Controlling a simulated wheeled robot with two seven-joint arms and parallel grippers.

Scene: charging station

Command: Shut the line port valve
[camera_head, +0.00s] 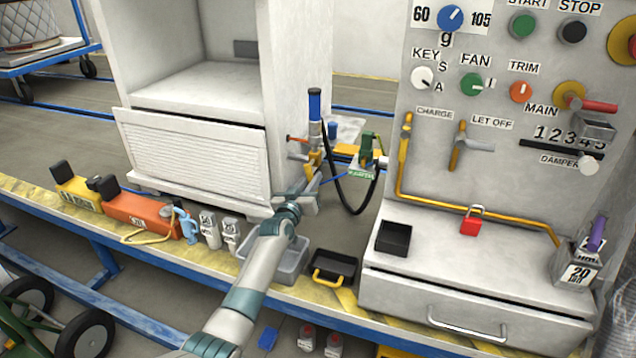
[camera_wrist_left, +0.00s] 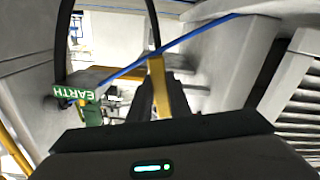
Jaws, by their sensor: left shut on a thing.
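A yellow lever (camera_head: 314,162) sits at a grey fitting with a blue-topped upright part (camera_head: 315,105), beside the white cabinet; I take it for the line port valve's handle. My left gripper (camera_head: 305,188) reaches up to it from below. In the left wrist view the dark fingers (camera_wrist_left: 158,95) are closed on the yellow lever (camera_wrist_left: 160,88), which stands upright between them. The valve body behind the fingers is largely hidden, and I cannot tell how far the lever is turned. My right gripper is in neither view.
A green EARTH clamp (camera_wrist_left: 88,98) and a black hose (camera_head: 355,200) hang close to the right of the fitting in the head view. The white cabinet (camera_head: 200,150) stands left, the control panel (camera_head: 440,190) right. A grey bin (camera_head: 290,262) lies below the arm.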

